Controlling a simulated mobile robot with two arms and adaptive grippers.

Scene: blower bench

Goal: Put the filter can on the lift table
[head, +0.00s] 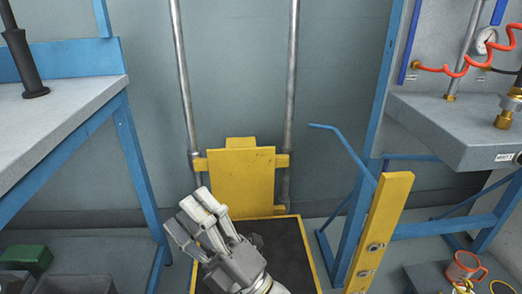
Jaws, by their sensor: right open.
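The lift table (286,240) has a dark platform with a yellow rim. It sits low between two upright steel rails, with a yellow back plate (245,178) behind it. The bare part of the platform that shows is empty; my right gripper and wrist cover its left and middle part. My right gripper (194,213) is over the left part of the table, fingers toward the back plate, open with nothing seen between the fingers. I cannot make out a filter can in this view. My left gripper is not in view.
A grey bench with blue legs (70,112) stands at the left, another bench (440,125) at the right. A yellow upright panel (384,220) stands right of the table.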

